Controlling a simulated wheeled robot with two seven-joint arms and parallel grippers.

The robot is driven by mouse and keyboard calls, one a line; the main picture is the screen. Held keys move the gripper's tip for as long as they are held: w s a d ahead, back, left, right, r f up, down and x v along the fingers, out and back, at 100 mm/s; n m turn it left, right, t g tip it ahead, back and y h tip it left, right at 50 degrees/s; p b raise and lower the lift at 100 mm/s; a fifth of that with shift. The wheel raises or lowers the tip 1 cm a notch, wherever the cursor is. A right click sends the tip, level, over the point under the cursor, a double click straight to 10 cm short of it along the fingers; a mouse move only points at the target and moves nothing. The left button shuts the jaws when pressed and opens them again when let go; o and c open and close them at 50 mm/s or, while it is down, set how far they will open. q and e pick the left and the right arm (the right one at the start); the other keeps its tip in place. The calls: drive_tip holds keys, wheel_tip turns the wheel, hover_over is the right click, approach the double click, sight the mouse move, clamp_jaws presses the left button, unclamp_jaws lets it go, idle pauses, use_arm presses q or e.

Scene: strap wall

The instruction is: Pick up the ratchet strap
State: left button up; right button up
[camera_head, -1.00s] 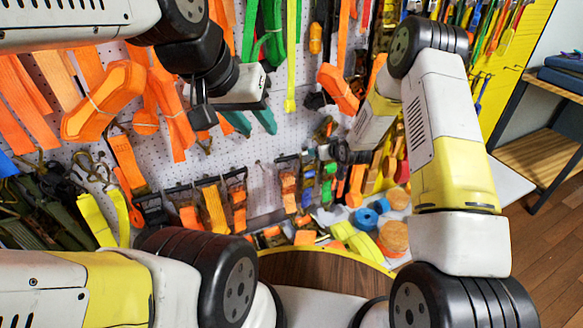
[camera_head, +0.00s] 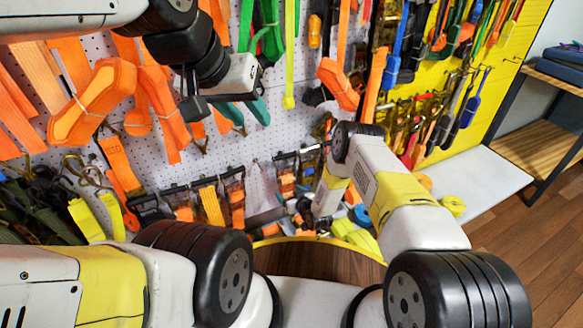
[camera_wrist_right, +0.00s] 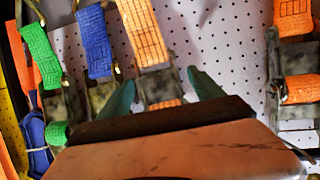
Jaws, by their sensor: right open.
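In the right wrist view an orange ratchet strap (camera_wrist_right: 143,32) hangs on the white pegboard, with its dark metal ratchet below. My right gripper (camera_wrist_right: 162,93) is open, with one teal finger on each side of this strap's lower part; I cannot tell whether they touch it. The palm hides the strap's lower end. In the head view several orange ratchet straps hang in a low row, one of them at the middle left (camera_head: 211,205). My left gripper (camera_head: 244,112) is open and empty, high in front of the board.
A blue strap (camera_wrist_right: 95,42) and a green strap (camera_wrist_right: 41,55) hang close on the left in the right wrist view. A large orange strap bundle (camera_head: 92,103) hangs at upper left in the head view. A round wooden table (camera_head: 320,262) stands below, and a white surface (camera_head: 480,185) lies right.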

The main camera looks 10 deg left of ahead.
sight(288, 190)
drive_tip(key=shift+x, duration=1.8)
drive_tip(key=shift+r, duration=0.1)
drive_tip(key=c, duration=1.6)
drive_tip(key=shift+a+r, duration=0.1)
drive_tip(key=shift+r, duration=0.05)
clamp_jaws()
